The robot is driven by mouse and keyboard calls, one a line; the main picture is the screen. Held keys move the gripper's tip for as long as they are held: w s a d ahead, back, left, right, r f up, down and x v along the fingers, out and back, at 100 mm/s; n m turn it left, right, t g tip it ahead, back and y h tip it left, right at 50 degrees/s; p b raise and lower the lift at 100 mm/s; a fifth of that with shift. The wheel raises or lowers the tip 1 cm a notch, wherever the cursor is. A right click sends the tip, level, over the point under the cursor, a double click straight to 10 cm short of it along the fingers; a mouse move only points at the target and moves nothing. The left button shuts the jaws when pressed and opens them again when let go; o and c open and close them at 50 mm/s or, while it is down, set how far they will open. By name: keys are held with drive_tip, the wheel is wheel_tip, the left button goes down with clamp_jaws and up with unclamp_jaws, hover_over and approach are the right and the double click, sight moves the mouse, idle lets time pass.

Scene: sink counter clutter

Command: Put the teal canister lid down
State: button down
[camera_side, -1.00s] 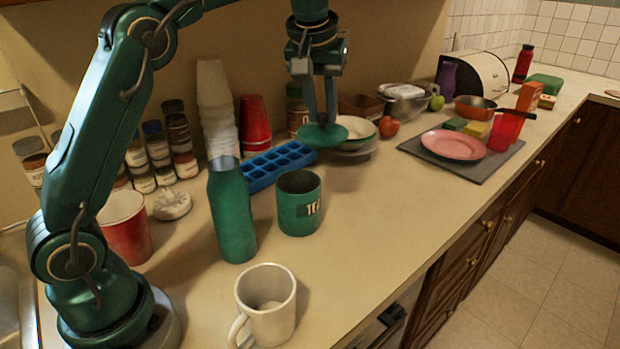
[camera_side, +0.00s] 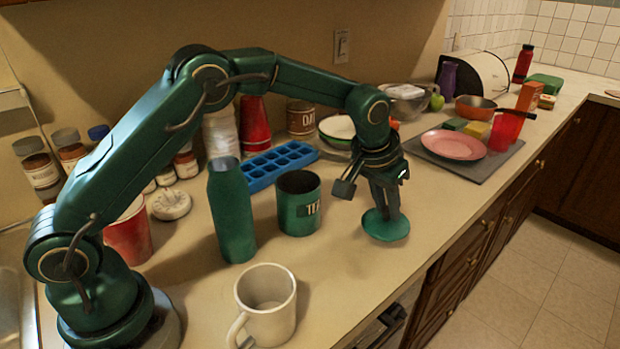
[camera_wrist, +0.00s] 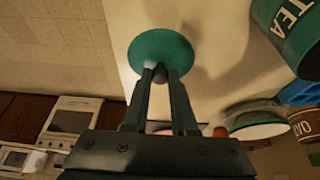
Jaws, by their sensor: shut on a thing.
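The teal canister lid (camera_side: 386,227) is a round green disc, held low over the counter near its front edge, to the right of the open canister. My gripper (camera_side: 387,212) is shut on the lid from above. In the wrist view the lid (camera_wrist: 161,55) sits at the tips of my gripper (camera_wrist: 160,75). I cannot tell whether the lid touches the counter. The teal canister (camera_side: 298,205), marked TEA, stands upright with its top open; part of it shows in the wrist view (camera_wrist: 290,30).
A teal bottle (camera_side: 231,212) and a white mug (camera_side: 266,303) stand left of the lid. A blue ice tray (camera_side: 275,166) and a bowl (camera_side: 338,131) lie behind. A grey board with a pink plate (camera_side: 454,145) is to the right. Bare counter (camera_side: 340,270) surrounds the lid.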

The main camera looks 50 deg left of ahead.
sight(384, 222)
drive_tip(key=shift+f, duration=1.95)
drive_tip(key=shift+f, duration=0.1)
drive_tip(key=c, duration=0.7)
unclamp_jaws()
drive_tip(key=v, duration=1.1)
drive_tip(key=s+a+r, duration=0.4)
drive_tip(key=s+r, duration=0.2)
drive_tip(key=s, duration=0.4)
drive_tip(key=shift+t, duration=0.5)
drive_tip(key=s+f, duration=0.1)
drive_tip(key=s, duration=0.3)
drive_tip(key=s+a+f, duration=0.1)
drive_tip(key=s, duration=0.4)
drive_tip(key=s+a+f, duration=0.1)
drive_tip(key=s, duration=0.3)
drive_tip(key=shift+s+f, duration=0.15)
drive_tip(key=shift+s, duration=0.05)
